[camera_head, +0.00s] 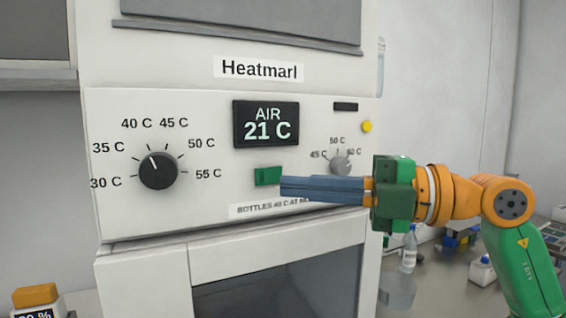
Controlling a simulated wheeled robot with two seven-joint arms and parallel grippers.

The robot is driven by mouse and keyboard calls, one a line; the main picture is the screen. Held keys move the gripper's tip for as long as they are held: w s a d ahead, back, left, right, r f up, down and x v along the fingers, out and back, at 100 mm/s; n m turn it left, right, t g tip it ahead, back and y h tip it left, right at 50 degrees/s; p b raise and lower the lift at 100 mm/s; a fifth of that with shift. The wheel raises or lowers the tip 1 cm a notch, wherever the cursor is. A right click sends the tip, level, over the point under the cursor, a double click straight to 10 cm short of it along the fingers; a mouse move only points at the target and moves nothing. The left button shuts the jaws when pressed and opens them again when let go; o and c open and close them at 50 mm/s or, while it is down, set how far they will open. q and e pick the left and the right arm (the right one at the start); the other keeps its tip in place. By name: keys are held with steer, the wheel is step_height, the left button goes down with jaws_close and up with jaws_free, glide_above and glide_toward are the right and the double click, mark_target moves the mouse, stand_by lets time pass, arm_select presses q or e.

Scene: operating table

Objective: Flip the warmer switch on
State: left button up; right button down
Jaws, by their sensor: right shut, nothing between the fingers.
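The warmer (220,205) is a white cabinet labelled "Heatmarl". Its green switch (267,176) sits on the front panel below the display (266,123), which reads "AIR 21 C". I cannot tell from this view whether the switch is on or off. My right gripper (283,187) comes in from the right with its blue-grey fingers shut and empty. The fingertips are at the lower right edge of the switch in the picture; I cannot tell whether they touch it. The fingers hide part of the label below. My left gripper is not in view.
A large black dial (158,171) is left of the switch, and a smaller grey dial (341,165) is at the right, above my fingers. A yellow button (367,126) is at the upper right. A bottle (409,250) stands on the counter at the right.

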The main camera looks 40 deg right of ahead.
mark_target(269, 176)
steer(key=w+p, duration=0.3)
steer(key=w, duration=0.1)
steer(key=shift+w, duration=0.2)
